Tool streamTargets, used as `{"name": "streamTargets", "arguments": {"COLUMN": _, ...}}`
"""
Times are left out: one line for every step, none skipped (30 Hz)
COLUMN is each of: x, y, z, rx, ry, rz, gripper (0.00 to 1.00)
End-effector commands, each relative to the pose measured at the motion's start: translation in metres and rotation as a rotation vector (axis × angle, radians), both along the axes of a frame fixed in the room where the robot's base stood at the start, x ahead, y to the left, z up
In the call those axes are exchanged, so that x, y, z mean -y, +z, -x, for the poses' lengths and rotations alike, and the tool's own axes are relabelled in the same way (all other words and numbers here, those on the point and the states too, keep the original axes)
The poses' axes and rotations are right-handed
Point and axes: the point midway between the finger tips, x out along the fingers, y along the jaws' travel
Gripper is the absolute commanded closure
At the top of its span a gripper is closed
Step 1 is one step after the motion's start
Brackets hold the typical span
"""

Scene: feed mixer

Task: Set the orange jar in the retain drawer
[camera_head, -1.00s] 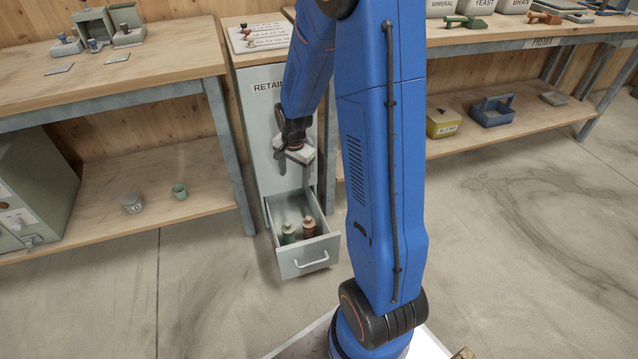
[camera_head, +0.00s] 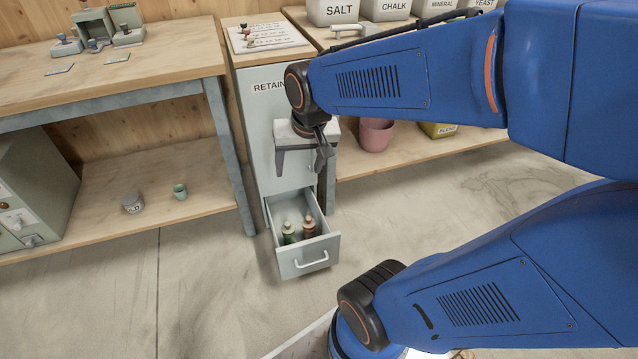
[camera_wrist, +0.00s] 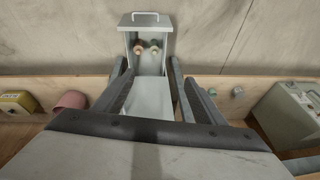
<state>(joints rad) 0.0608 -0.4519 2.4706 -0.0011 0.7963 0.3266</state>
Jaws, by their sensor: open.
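The retain drawer (camera_head: 316,247) is pulled out of the grey cabinet marked RETAIN (camera_head: 258,140). Inside stand a reddish-brown jar (camera_head: 309,227), the nearest to orange that I see, and a green jar (camera_head: 289,233) to its left. Both look upright. My gripper (camera_head: 300,168) is open and empty, in front of the cabinet and above the drawer, clear of the jars. In the wrist view the open drawer (camera_wrist: 146,19) shows beyond and between my fingers (camera_wrist: 148,68), with both jars in it.
A rack board (camera_head: 268,36) with small items lies on the cabinet top. A workbench (camera_head: 110,68) stands left, with a grey pot (camera_head: 133,203) and green cup (camera_head: 180,191) on its lower shelf. A pink bucket (camera_head: 375,135) stands right of the cabinet. The floor before the drawer is clear.

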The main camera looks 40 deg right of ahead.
Motion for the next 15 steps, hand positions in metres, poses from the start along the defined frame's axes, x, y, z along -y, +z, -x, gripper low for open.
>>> {"name": "streamTargets", "arguments": {"x": -0.003, "y": 0.007, "z": 0.012, "rx": 0.015, "ry": 0.039, "rz": 0.012, "gripper": 0.36}}
{"name": "streamTargets", "arguments": {"x": -0.005, "y": 0.011, "z": 0.019, "rx": 0.020, "ry": 0.062, "rz": 0.019, "gripper": 0.36}}
{"name": "streamTargets", "arguments": {"x": -0.007, "y": 0.015, "z": 0.028, "rx": 0.027, "ry": 0.093, "rz": 0.028, "gripper": 0.36}}
{"name": "streamTargets", "arguments": {"x": -0.008, "y": 0.018, "z": 0.035, "rx": 0.033, "ry": 0.116, "rz": 0.036, "gripper": 0.36}}
{"name": "streamTargets", "arguments": {"x": -0.010, "y": 0.020, "z": 0.042, "rx": 0.037, "ry": 0.139, "rz": 0.044, "gripper": 0.36}}
{"name": "streamTargets", "arguments": {"x": -0.012, "y": 0.023, "z": 0.051, "rx": 0.044, "ry": 0.170, "rz": 0.053, "gripper": 0.36}}
{"name": "streamTargets", "arguments": {"x": -0.013, "y": 0.025, "z": 0.058, "rx": 0.049, "ry": 0.193, "rz": 0.061, "gripper": 0.36}}
{"name": "streamTargets", "arguments": {"x": -0.014, "y": 0.027, "z": 0.065, "rx": 0.053, "ry": 0.215, "rz": 0.068, "gripper": 0.36}}
{"name": "streamTargets", "arguments": {"x": -0.016, "y": 0.030, "z": 0.072, "rx": 0.060, "ry": 0.242, "rz": 0.078, "gripper": 0.36}}
{"name": "streamTargets", "arguments": {"x": -0.016, "y": 0.031, "z": 0.078, "rx": 0.064, "ry": 0.261, "rz": 0.084, "gripper": 0.36}}
{"name": "streamTargets", "arguments": {"x": -0.017, "y": 0.032, "z": 0.083, "rx": 0.067, "ry": 0.279, "rz": 0.090, "gripper": 0.36}}
{"name": "streamTargets", "arguments": {"x": -0.018, "y": 0.033, "z": 0.090, "rx": 0.072, "ry": 0.299, "rz": 0.097, "gripper": 0.36}}
{"name": "streamTargets", "arguments": {"x": -0.019, "y": 0.034, "z": 0.094, "rx": 0.075, "ry": 0.314, "rz": 0.102, "gripper": 0.36}}
{"name": "streamTargets", "arguments": {"x": -0.019, "y": 0.034, "z": 0.098, "rx": 0.076, "ry": 0.326, "rz": 0.107, "gripper": 0.36}}
{"name": "streamTargets", "arguments": {"x": -0.020, "y": 0.035, "z": 0.102, "rx": 0.078, "ry": 0.340, "rz": 0.111, "gripper": 0.36}}
